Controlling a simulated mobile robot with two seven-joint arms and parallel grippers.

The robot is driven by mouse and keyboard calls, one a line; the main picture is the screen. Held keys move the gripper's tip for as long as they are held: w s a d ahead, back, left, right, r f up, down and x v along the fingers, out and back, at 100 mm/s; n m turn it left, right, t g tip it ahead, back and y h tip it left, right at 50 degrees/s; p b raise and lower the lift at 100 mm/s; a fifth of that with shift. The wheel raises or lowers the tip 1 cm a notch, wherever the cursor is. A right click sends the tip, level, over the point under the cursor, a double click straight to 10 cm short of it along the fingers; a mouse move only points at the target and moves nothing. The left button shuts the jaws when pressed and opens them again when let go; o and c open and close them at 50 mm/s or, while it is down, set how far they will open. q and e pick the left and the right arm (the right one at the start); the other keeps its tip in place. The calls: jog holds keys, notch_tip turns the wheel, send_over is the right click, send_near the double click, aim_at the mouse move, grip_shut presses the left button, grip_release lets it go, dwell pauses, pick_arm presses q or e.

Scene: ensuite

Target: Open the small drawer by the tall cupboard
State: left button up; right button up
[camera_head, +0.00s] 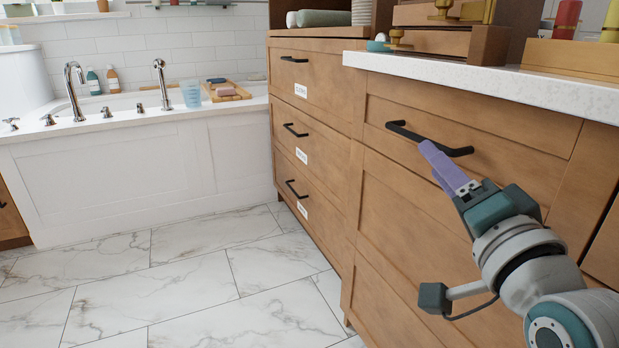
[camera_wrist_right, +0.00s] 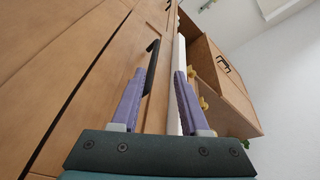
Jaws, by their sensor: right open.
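The small drawer (camera_head: 500,131) is a shut wooden front under the white countertop, just right of the tall cupboard (camera_head: 315,100). Its black bar handle (camera_head: 428,140) runs across the front; it also shows in the wrist view (camera_wrist_right: 151,68). My right gripper (camera_head: 428,150) has purple fingers, and its tips are at the handle in the head view. In the wrist view the right gripper (camera_wrist_right: 158,78) is open, with the handle appearing between the fingers, close to the left one. I cannot tell whether they touch. My left gripper is out of view.
The countertop (camera_head: 450,75) overhangs the drawer and carries small wooden drawers with brass knobs (camera_head: 443,8). The tall cupboard has several labelled drawers with black handles. A white bathtub (camera_head: 120,170) stands at the left. The marble floor (camera_head: 190,285) is clear.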

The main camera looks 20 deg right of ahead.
aim_at(415, 134)
jog(key=shift+m+t+h, duration=0.4)
jog(key=shift+m+h, duration=0.1)
jog(key=shift+m, duration=0.1)
jog(key=b+x, duration=0.1)
jog(key=x, duration=0.1)
jog(key=f+b+x, duration=0.1)
jog(key=b+x, duration=0.1)
jog(key=x, duration=0.1)
jog(key=d+b+x, duration=0.1)
jog(key=x, duration=0.2)
jog(key=shift+w+f+b, duration=0.2)
jog(key=shift+f+b, duration=0.1)
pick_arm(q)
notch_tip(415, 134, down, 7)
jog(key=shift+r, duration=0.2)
pick_arm(e)
jog(key=shift+x, duration=0.85)
jog(key=shift+s+r, duration=0.1)
jog(key=shift+r, duration=0.05)
jog(key=shift+c, duration=0.2)
grip_shut()
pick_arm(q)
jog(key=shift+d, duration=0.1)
